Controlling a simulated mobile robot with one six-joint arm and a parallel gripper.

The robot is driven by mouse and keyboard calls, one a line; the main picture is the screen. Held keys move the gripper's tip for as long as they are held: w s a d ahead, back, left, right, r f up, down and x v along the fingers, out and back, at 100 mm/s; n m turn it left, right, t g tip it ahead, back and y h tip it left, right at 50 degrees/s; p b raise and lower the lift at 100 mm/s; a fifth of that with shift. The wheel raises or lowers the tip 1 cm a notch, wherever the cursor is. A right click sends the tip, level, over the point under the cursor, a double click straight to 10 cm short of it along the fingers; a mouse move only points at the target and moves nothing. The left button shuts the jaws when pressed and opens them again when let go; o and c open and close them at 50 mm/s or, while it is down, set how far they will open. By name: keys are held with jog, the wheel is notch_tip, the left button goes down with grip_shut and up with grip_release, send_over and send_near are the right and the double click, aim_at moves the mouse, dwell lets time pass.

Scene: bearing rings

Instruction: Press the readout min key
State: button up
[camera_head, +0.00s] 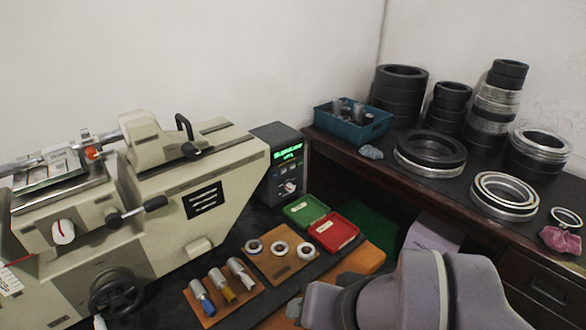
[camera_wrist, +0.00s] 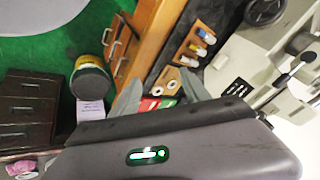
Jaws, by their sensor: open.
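The readout (camera_head: 280,165) is a dark box at the right end of the beige measuring machine in the head view. Its screen glows with green text, and a pale knob and small controls sit below. The min key is too small to pick out. In the wrist view I cannot make out the readout. My gripper (camera_wrist: 160,92) is open, its two grey fingers apart with nothing held between them. In the head view my arm fills the lower right, well apart from the readout; the fingertips cannot be made out there.
The beige machine (camera_head: 215,175) stands left of the readout. Green (camera_head: 305,209) and red (camera_head: 334,231) trays lie in front of it, near wooden boards with rings and coloured-handled tools. A dark shelf (camera_head: 400,180) at right carries a blue bin (camera_head: 352,124) and stacked bearing rings.

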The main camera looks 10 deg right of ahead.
grip_shut()
dwell(1.5)
